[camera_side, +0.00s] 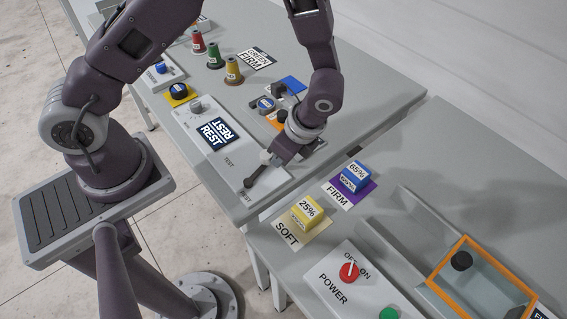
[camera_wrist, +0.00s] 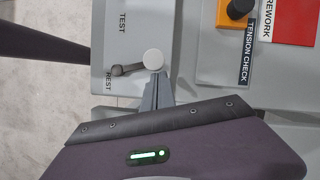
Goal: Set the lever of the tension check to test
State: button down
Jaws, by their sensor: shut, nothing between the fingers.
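The tension check lever (camera_side: 256,173) is a dark arm on a pale round hub at the near end of the grey bench. Its dark end points to the REST label (camera_side: 248,196), away from the TEST label (camera_side: 228,162). In the wrist view the lever (camera_wrist: 132,68) runs left from the pale hub, its end beside REST (camera_wrist: 108,81), below TEST (camera_wrist: 123,22). My gripper (camera_wrist: 157,77) is shut and empty. Its tips are just below the hub in that picture; I cannot tell whether they touch it. In the side view my gripper (camera_side: 271,159) comes down beside the hub.
An orange block with a black knob (camera_wrist: 238,9) stands beside the TENSION CHECK label (camera_wrist: 246,52). A second bench holds yellow (camera_side: 305,213) and blue (camera_side: 355,177) blocks and a power panel (camera_side: 350,290).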

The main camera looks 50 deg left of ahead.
jog(key=a+n, duration=0.1)
jog(key=n, duration=0.1)
jog(key=a+n+g, duration=0.1)
jog(key=a+n, duration=0.1)
jog(key=shift+g+h, duration=0.3)
jog(key=shift+h, duration=0.1)
jog(key=shift+s+a+n+g+h, duration=0.15)
jog(key=shift+a+n, duration=0.4)
jog(key=shift+n, duration=0.25)
jog(key=shift+s+a+n+g+h, duration=0.15)
jog(key=shift+a+n, duration=0.35)
jog(key=shift+n, duration=0.3)
jog(key=shift+a, duration=0.1)
jog(key=shift+w+d, duration=0.25)
jog(key=shift+w, duration=0.1)
jog(key=w+d, duration=0.2)
jog(key=w, duration=0.1)
jog(key=shift+d, duration=0.25)
jog(key=v, duration=1)
jog(key=shift+s, duration=0.25)
jog(key=shift+a, duration=0.1)
